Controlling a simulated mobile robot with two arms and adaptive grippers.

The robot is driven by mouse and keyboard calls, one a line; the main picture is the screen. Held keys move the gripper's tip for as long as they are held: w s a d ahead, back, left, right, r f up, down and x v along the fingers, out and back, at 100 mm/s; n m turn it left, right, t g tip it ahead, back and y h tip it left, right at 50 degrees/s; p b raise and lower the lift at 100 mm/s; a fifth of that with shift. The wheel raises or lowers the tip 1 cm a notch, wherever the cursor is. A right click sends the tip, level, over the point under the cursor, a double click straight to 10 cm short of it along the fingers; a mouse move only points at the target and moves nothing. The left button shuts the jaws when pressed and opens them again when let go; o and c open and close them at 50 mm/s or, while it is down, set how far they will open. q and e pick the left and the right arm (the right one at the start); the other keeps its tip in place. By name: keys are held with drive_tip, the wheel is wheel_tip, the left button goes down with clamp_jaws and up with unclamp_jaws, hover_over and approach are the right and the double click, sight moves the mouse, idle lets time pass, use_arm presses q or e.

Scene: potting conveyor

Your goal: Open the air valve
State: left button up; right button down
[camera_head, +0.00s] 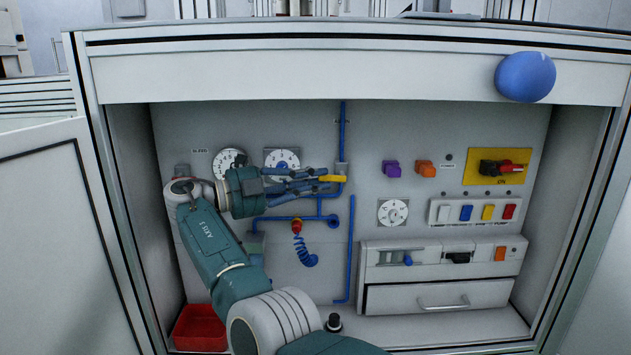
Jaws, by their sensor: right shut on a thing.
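The air valve has a yellow handle (332,178) on a blue pipe (343,130) at the back panel of an open cabinet. The handle lies roughly level, across the upright pipe. My right gripper (318,183) reaches in from the left side of the cabinet, its fingers pointing right. Its fingertips are shut on the handle's left part and hide some of it. My left gripper is not in view.
Gauges (283,160), a coiled blue hose (306,252) and lower pipes surround the arm. A yellow switch plate (497,167), colored buttons (466,213) and a drawer unit (440,295) are at right. A red bin (200,328) stands lower left.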

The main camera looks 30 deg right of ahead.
drive_tip(key=r+y+p, duration=0.1)
drive_tip(key=y+p, duration=0.1)
drive_tip(key=r+m+y+p, duration=0.1)
drive_tip(key=y+p, duration=0.1)
drive_tip(key=p, duration=0.1)
drive_tip(key=shift+s+d+r+t+p, duration=0.1)
drive_tip(key=shift+d+r+t+p, duration=0.1)
drive_tip(key=shift+t+p, duration=0.2)
drive_tip(key=c, duration=1.8)
unclamp_jaws()
drive_tip(key=shift+f, duration=0.1)
